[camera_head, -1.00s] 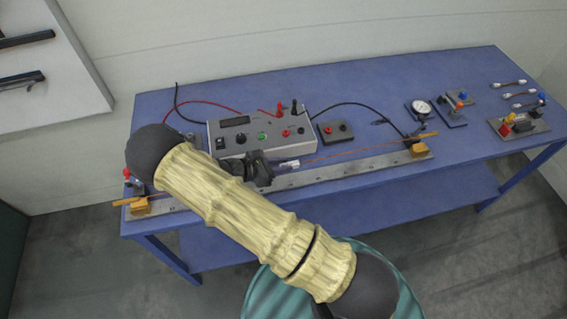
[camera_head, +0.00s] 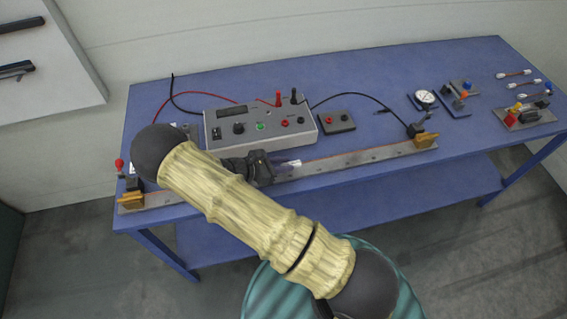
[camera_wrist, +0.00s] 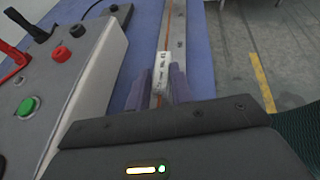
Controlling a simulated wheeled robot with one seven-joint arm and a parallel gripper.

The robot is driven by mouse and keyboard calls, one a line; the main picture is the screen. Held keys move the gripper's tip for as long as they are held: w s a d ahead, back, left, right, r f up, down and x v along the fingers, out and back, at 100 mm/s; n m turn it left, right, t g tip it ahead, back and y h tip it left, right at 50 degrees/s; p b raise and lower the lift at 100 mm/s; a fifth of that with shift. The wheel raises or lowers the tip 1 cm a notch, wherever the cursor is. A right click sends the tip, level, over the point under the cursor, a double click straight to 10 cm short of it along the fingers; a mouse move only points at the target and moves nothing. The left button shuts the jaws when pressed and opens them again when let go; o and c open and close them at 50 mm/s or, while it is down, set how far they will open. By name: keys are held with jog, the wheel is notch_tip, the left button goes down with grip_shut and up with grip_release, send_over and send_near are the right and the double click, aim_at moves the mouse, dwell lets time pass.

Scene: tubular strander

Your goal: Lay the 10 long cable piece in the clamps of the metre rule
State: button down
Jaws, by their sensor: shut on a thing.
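The long cable piece is a thin copper-orange line (camera_head: 350,159) along the metre rule (camera_head: 385,155), low over or on it. Its white label (camera_head: 293,163) shows beside my gripper (camera_head: 277,168). In the wrist view my gripper (camera_wrist: 162,88) is shut on the cable piece at the label (camera_wrist: 163,72); the cable (camera_wrist: 168,28) runs on ahead over the rule (camera_wrist: 178,30). Brass-coloured clamps stand at the rule's left end (camera_head: 131,198) and right end (camera_head: 425,140). I cannot tell whether the cable sits fully in them. My arm hides part of the rule's left half.
A grey power supply box (camera_head: 260,128) stands close behind my gripper, with red and black leads. A small terminal block (camera_head: 337,122), a dial gauge (camera_head: 425,97) and short cable pieces (camera_head: 514,74) lie farther right on the blue bench (camera_head: 380,70).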

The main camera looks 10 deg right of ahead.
jog(key=shift+a, duration=0.15)
jog(key=c, duration=1.1)
grip_release()
jog(key=shift+a, duration=0.15)
jog(key=shift+c, duration=0.2)
